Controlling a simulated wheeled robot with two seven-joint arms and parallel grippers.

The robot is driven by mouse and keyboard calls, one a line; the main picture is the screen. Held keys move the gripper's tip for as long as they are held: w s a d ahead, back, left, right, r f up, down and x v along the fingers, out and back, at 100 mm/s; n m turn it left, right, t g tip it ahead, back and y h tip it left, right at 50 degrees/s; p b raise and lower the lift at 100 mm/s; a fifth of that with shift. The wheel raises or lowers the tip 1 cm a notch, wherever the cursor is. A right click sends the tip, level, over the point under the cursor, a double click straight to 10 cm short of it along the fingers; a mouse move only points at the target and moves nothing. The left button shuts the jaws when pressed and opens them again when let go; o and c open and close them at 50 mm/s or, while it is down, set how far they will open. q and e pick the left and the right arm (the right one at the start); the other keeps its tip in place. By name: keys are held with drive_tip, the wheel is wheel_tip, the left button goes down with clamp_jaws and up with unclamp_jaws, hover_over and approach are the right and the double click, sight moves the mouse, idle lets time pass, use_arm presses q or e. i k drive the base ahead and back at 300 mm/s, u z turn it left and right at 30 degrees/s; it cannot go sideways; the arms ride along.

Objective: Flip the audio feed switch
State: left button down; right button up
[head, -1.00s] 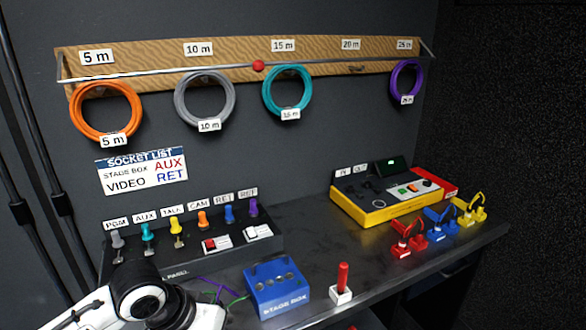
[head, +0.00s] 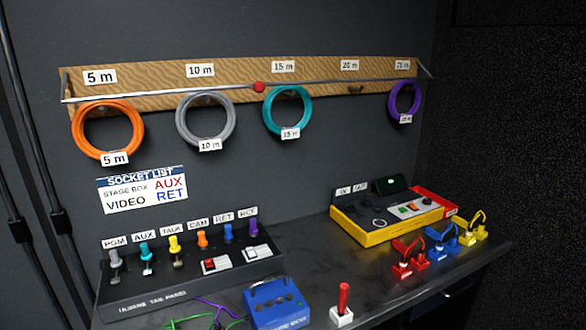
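The dark tail panel (head: 135,299) stands at the left of the bench. On its right part are a red rocker switch (head: 209,264) and a white rocker switch (head: 252,252), each with a small white label. Those labels are too small to read, so I cannot tell which switch is the audio feed. A red lever (head: 344,297) stands upright on a white base on the bench, with no readable label. Neither of my grippers shows in the head view.
Several coloured plugs, among them a yellow one (head: 174,243), stand along the panel. A blue stage box (head: 276,308) with loose purple and green cables sits in front. A yellow-red tester (head: 388,229) and capped connectors (head: 441,240) are at right. Cable coils (head: 107,131) hang above.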

sight(209, 262)
drive_tip(key=z, duration=1.65)
drive_tip(key=i, duration=1.2)
drive_tip(key=u, duration=3.1)
